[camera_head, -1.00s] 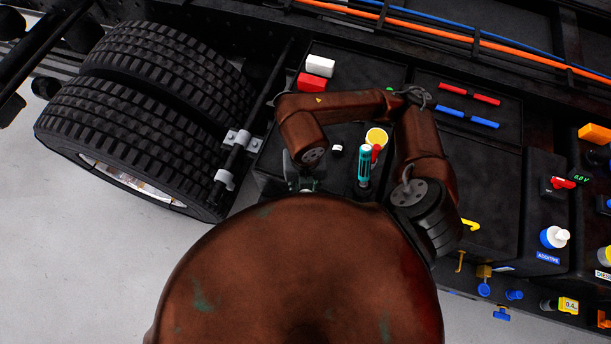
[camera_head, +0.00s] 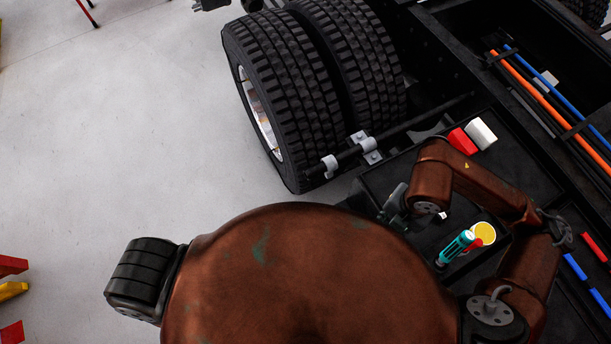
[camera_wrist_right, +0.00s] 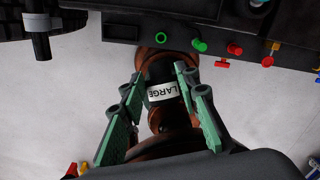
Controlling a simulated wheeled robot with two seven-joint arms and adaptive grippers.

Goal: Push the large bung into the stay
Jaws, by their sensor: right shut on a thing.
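The large bung (camera_wrist_right: 163,93), a dark piece with a white label reading LARGE, is held between the green fingers of my right gripper (camera_wrist_right: 158,78) in the right wrist view. In the head view my right gripper (camera_head: 396,203) is small and partly hidden, over the near left edge of the black tool tray; the bung cannot be made out there. A dark bar with grey clamps (camera_head: 350,153), which looks like the stay, is beside the dual tyres, up and left of that gripper and apart from it. My left gripper is out of view.
The dual tyres (camera_head: 312,90) stand behind the bar. The black tray (camera_head: 385,172) holds a red block (camera_head: 462,141), a white block (camera_head: 481,134), a teal-handled tool (camera_head: 456,246) and a yellow round item (camera_head: 484,233). Open pale floor (camera_head: 120,130) lies to the left.

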